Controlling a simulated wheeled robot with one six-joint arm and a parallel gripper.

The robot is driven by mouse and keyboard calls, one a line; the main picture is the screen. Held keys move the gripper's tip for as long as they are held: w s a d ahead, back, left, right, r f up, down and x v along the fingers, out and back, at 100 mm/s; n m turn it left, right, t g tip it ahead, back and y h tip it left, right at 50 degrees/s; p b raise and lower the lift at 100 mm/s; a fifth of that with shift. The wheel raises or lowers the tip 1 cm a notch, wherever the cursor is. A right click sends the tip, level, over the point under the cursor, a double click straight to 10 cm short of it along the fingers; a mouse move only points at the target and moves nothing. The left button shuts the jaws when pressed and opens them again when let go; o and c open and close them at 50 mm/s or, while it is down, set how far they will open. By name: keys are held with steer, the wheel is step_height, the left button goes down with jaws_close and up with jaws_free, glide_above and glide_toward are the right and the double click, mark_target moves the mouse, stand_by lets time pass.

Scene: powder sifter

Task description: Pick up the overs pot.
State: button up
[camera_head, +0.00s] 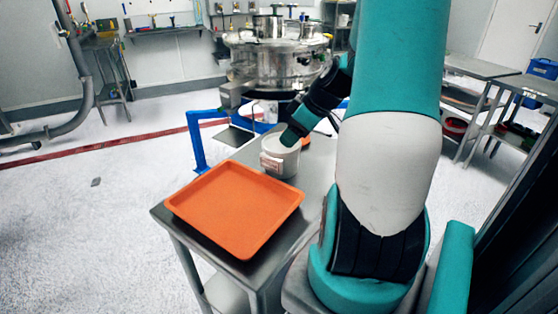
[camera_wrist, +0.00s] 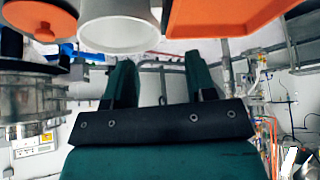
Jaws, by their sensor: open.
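The overs pot (camera_head: 279,162) is a light grey, open-topped pot with a label on its side. It stands upright on the grey table behind the orange tray. My gripper (camera_head: 289,138) is at the pot's upper right rim, tilted down and partly covering its mouth. In the wrist view, which looks upside down, the pot (camera_wrist: 118,34) is at the top, left of centre. My gripper (camera_wrist: 159,60) is open there, its two dark green fingers apart with nothing held. One finger lines up with the pot's rim. I cannot tell whether it touches.
A shallow orange tray (camera_head: 235,207) fills the table's near part. A small orange object (camera_head: 306,141) lies just behind the pot; the wrist view shows an orange piece with a knob (camera_wrist: 42,28). The steel sifter (camera_head: 275,65) and a blue frame (camera_head: 197,140) stand beyond the table (camera_head: 313,182).

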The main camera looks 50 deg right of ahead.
mark_target(275, 158)
steer(key=p+x, duration=0.1)
steer(key=x, duration=0.8)
steer(key=shift+w+d+f, duration=0.1)
steer(key=shift+w+f, duration=0.1)
steer(key=shift+f, duration=0.15)
jaws_close()
